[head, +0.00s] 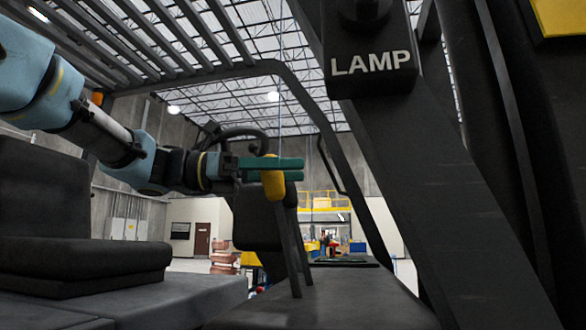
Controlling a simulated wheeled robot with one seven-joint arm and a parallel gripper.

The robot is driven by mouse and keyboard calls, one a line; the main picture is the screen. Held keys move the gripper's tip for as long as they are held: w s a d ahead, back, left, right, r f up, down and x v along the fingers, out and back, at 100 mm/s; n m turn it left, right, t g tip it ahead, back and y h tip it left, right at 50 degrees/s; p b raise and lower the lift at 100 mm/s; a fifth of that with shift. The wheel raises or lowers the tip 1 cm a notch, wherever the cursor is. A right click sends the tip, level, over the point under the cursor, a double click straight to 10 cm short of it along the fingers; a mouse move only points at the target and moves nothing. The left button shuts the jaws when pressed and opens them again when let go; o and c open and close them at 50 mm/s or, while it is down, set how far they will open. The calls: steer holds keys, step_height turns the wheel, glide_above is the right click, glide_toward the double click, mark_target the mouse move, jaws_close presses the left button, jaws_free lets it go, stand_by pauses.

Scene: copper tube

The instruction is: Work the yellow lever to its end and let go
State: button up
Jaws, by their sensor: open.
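The yellow lever's knob (273,184) shows in the head view, right of the middle left, on a dark stalk that runs down to the console. The lever leans to the left at its top. My gripper (292,168) comes in from the left with its green fingers at the height of the knob. The fingers are open, one above the other in the picture, and overlap the knob's upper part. Whether they touch the knob I cannot tell. The knob's top is partly hidden by the fingers.
A second dark stalk stands just right of the lever. A steering wheel (243,146) is behind my gripper. A black seat (75,222) is at the left. A dark slanted post and a box marked LAMP (370,62) fill the right. The console top (345,300) is clear.

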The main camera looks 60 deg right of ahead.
steer(key=shift+s+d, duration=0.35)
steer(key=shift+s, duration=0.2)
jaws_close()
stand_by(1.1)
